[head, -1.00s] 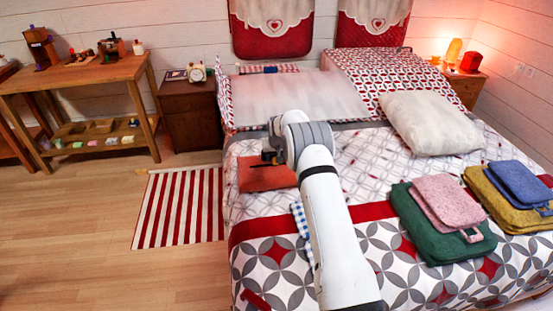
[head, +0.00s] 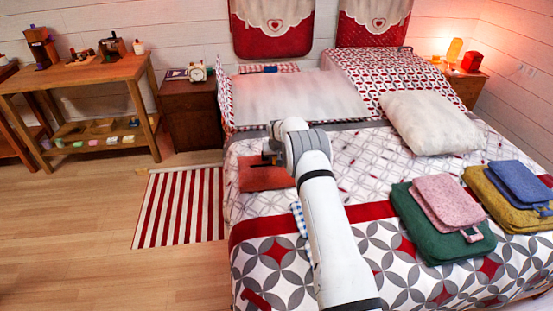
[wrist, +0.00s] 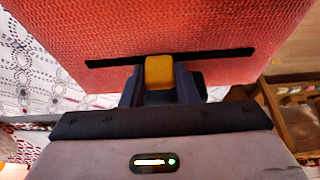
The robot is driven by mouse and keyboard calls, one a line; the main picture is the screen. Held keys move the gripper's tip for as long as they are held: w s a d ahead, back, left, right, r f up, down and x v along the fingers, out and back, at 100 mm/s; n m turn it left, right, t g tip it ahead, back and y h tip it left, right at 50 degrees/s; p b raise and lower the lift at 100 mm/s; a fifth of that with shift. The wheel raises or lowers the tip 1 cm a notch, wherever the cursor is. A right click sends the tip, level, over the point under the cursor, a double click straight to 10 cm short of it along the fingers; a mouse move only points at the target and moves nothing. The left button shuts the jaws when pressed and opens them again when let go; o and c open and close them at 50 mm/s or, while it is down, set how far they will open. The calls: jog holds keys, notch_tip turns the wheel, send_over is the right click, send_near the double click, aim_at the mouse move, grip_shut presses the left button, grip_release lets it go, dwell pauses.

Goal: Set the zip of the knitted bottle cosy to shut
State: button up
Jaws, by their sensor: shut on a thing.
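The knitted bottle cosy (head: 262,177) is a flat orange-red piece lying on the bed near its left edge. In the wrist view its ribbed knit (wrist: 170,25) fills the top, crossed by a dark zip strip (wrist: 225,55). A yellow zip pull (wrist: 159,71) stands near the middle of that strip, between my fingers. My gripper (wrist: 160,90) is shut on the pull. In the head view my gripper (head: 270,153) is over the cosy, partly hidden by my wrist. Whether the zip's teeth are joined on either side cannot be told.
A blue-and-white checked cloth (head: 299,218) lies beside my arm. Green (head: 428,235) and yellow (head: 490,198) folded items lie at the right of the bed, with pink and blue ones on top. A white pillow (head: 432,122) lies further back.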

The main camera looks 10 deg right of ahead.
aim_at(252, 165)
grip_shut()
jog(key=a+b, duration=0.3)
jog(key=a, duration=0.7)
jog(key=o, duration=0.8)
grip_release()
jog(key=shift+d, duration=0.1)
jog(key=v, duration=0.7)
jog(key=shift+r+b, duration=0.3)
jog(key=shift+r, duration=0.1)
jog(key=shift+s, duration=0.1)
